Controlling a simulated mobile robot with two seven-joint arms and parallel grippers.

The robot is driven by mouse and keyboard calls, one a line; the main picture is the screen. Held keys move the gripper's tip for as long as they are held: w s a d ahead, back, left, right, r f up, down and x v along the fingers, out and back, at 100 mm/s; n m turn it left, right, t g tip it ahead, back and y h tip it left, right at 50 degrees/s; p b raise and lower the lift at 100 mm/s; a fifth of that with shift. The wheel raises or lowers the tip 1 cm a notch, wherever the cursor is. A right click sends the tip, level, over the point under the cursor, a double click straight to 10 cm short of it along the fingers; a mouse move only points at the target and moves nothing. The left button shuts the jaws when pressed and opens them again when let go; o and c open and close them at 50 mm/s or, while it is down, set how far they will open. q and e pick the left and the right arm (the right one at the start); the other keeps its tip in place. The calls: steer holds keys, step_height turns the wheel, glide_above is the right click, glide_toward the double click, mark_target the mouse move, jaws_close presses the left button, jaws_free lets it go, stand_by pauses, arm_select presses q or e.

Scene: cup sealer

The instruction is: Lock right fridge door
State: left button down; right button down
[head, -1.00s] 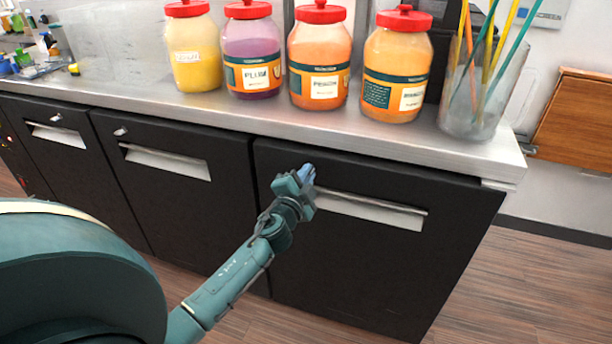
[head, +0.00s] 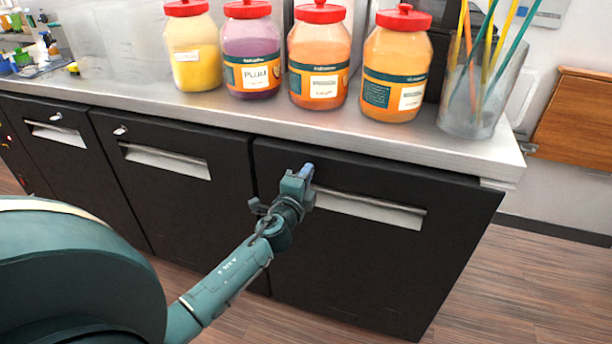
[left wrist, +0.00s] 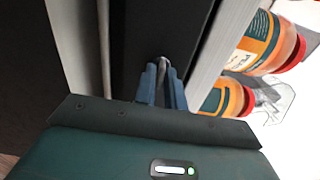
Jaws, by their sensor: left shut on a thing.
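The right fridge door (head: 390,265) is black, with a long pale recessed handle, and looks closed under the counter. My left gripper (head: 306,170) is at the door's upper left, just left of the handle. In the left wrist view its blue fingers (left wrist: 162,85) are shut on a small metal piece (left wrist: 163,63) at the black door front. The piece looks like the door's lock or key; the fingers hide most of it, and its turned position cannot be told. My right gripper is in neither view.
Two more black doors have small silver locks, on the middle door (head: 120,131) and the left door (head: 56,117). The steel counter (head: 260,118) overhangs them, with several red-lidded jars (head: 396,70) and a clear straw container (head: 470,110) on top. Floor to the right is free.

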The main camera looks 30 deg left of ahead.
arm_select(q)
steer(key=c, duration=1.6)
jaws_free()
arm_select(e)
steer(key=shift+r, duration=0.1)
arm_select(q)
steer(key=b+v, duration=0.1)
steer(key=v, duration=1.2)
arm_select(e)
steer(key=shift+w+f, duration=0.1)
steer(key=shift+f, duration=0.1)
arm_select(q)
steer(key=shift+a, duration=0.1)
